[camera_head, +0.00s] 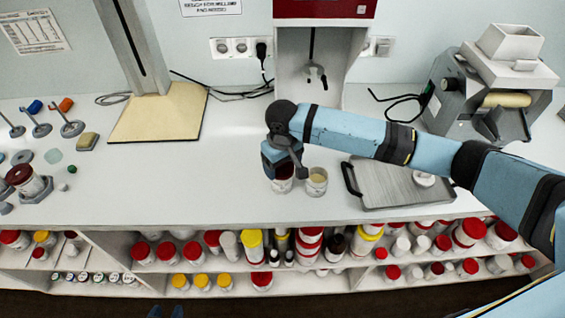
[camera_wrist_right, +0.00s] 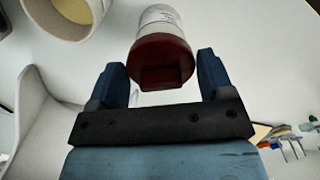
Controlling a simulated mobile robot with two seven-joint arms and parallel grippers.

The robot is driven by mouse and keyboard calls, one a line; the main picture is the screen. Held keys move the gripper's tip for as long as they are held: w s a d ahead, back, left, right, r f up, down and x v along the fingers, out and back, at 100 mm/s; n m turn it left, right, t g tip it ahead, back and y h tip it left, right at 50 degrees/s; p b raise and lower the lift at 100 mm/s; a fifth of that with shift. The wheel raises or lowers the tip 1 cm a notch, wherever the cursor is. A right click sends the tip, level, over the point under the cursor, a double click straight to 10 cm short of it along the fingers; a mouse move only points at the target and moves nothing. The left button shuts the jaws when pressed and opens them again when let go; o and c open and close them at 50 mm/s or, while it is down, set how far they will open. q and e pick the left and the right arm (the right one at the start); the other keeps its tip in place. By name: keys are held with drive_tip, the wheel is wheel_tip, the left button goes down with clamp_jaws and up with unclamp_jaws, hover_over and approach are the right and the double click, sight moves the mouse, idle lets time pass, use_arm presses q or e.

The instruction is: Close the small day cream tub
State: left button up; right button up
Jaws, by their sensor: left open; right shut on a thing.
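A small white tub (camera_head: 283,185) with a dark red lid (camera_wrist_right: 160,62) stands on the counter under my right gripper (camera_head: 284,166). In the right wrist view the tub's white, printed body (camera_wrist_right: 158,18) shows beyond the lid. My right gripper's fingers (camera_wrist_right: 160,80) are on either side of the lid, and it is shut on the lid. I cannot tell whether the lid is fully seated. Only two blue tips of my left gripper (camera_head: 166,311) show at the bottom edge, apart and empty.
An open tub of cream (camera_head: 316,181) stands close to the right of the lidded tub. A grey tray (camera_head: 385,188) with a round white piece (camera_head: 424,179) lies further right. Shelves below hold several tubs. The counter's left middle is clear.

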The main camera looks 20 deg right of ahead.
drive_tip(key=shift+p, duration=0.3)
drive_tip(key=shift+p, duration=0.3)
idle(0.3)
idle(0.6)
drive_tip(key=shift+f+p, duration=0.4)
drive_tip(key=shift+p, duration=0.1)
idle(0.3)
drive_tip(key=shift+f+p, duration=0.1)
drive_tip(key=shift+p, duration=0.45)
idle(0.6)
drive_tip(key=o, duration=0.9)
